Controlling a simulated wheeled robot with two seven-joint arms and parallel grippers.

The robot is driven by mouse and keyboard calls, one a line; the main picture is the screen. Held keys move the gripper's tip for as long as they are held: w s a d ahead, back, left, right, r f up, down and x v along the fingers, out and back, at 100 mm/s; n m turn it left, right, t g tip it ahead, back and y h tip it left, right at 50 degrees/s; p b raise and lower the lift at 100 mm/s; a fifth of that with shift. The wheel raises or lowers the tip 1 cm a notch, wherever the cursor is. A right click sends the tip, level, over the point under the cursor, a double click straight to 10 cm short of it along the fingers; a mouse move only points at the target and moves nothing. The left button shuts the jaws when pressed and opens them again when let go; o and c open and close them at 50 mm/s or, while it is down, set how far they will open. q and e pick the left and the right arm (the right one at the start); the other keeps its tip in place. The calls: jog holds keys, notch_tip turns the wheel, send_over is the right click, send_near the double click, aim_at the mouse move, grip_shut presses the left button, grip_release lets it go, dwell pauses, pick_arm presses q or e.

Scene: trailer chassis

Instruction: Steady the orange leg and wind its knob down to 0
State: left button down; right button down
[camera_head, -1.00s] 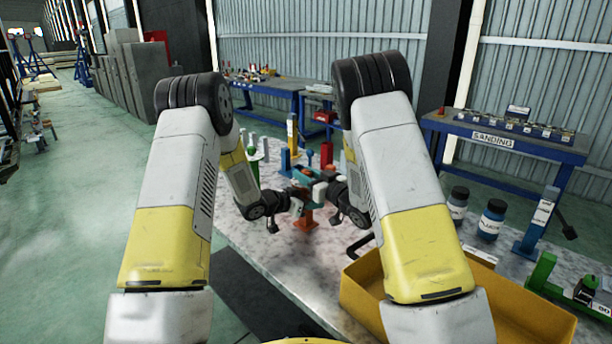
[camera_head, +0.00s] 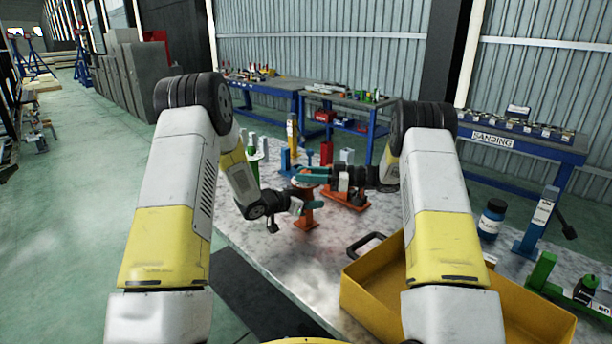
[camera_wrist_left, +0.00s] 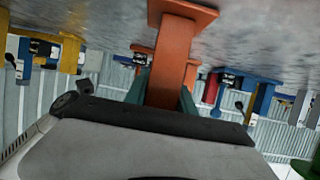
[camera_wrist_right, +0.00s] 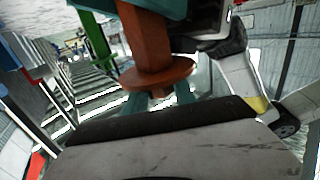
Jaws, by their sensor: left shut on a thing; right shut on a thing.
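The orange leg (camera_head: 306,214) stands upright on the grey worktop. My left gripper (camera_head: 312,207) is shut on its post from the side; in the left wrist view the teal fingers flank the orange post (camera_wrist_left: 172,62), with the foot at the top of the picture. My right gripper (camera_head: 310,173) comes in from the right and is shut at the leg's top end. In the right wrist view, which shows the leg upside down, its teal fingers (camera_wrist_right: 158,99) close on the knob just beyond a round orange disc (camera_wrist_right: 155,77). No scale reading can be made out.
Another orange-red piece (camera_head: 347,197) stands just behind my right gripper. Blue, green, yellow and red pieces stand farther back. A yellow tray (camera_head: 365,300) is at the front right, with a blue jar (camera_head: 491,220) beyond it. The worktop's front-left is clear.

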pick_arm(q)
jog(key=shift+s+f, duration=0.1)
jog(key=shift+f, duration=0.05)
pick_arm(e)
jog(key=shift+r+n+g, duration=0.2)
jog(key=shift+n+g, duration=0.3)
jog(key=shift+g, duration=0.3)
jog(key=c, duration=1)
grip_release()
jog(key=shift+f, duration=0.1)
jog(key=d, duration=1.2)
jog(key=shift+s, duration=0.25)
pick_arm(q)
jog(key=c, duration=0.8)
grip_release()
jog(key=shift+o, duration=0.2)
